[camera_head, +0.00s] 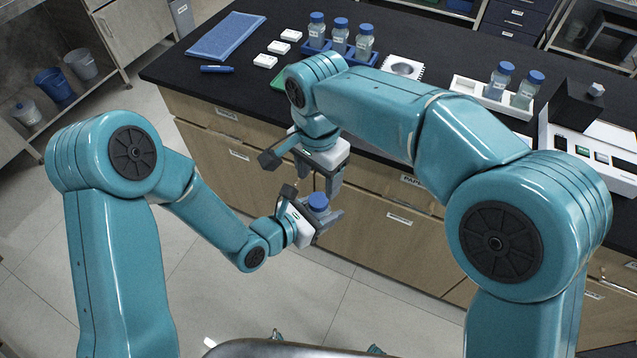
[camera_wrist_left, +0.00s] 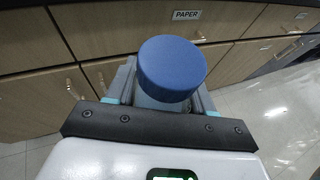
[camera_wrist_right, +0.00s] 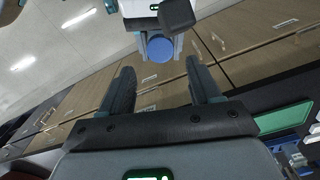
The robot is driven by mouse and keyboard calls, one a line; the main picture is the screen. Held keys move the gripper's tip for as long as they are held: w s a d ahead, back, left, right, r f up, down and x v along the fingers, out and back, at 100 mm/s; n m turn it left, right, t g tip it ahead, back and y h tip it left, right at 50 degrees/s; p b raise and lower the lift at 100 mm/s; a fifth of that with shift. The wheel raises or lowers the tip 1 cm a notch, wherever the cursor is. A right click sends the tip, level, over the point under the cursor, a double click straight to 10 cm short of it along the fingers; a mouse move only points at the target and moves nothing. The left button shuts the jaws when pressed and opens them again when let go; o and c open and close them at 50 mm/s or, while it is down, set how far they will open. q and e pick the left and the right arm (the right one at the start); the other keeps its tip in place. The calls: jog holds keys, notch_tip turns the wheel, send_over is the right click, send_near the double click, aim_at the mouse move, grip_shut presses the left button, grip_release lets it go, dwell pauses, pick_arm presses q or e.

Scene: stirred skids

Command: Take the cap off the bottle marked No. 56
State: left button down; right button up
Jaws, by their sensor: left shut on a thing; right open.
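My left gripper (camera_head: 322,218) is shut on a bottle with a blue cap (camera_head: 318,201), held upright in front of the drawers, off the bench. The cap fills the middle of the left wrist view (camera_wrist_left: 172,68), and the bottle body below it is mostly hidden between the left gripper's fingers (camera_wrist_left: 160,100). Its label is not visible. My right gripper (camera_head: 325,180) is open and empty, just above the cap. In the right wrist view its fingers (camera_wrist_right: 162,90) are spread, with the blue cap (camera_wrist_right: 160,48) beyond them.
The black bench (camera_head: 190,68) holds a blue rack (camera_head: 318,47) with several blue-capped bottles, a white rack (camera_head: 464,86) with two more, white pieces, a blue mat (camera_head: 226,36) and a marker (camera_head: 216,69). Wooden drawers (camera_head: 380,225) stand close behind the grippers. The floor in front is clear.

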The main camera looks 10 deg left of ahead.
aim_at(319, 201)
jog(key=shift+r+m, duration=0.5)
jog(key=shift+r, duration=0.1)
jog(key=shift+s, duration=0.1)
notch_tip(319, 201, down, 8)
jog(key=shift+r, duration=0.15)
jog(key=c, duration=1.1)
jog(key=n, duration=0.3)
jog(key=o, duration=1.2)
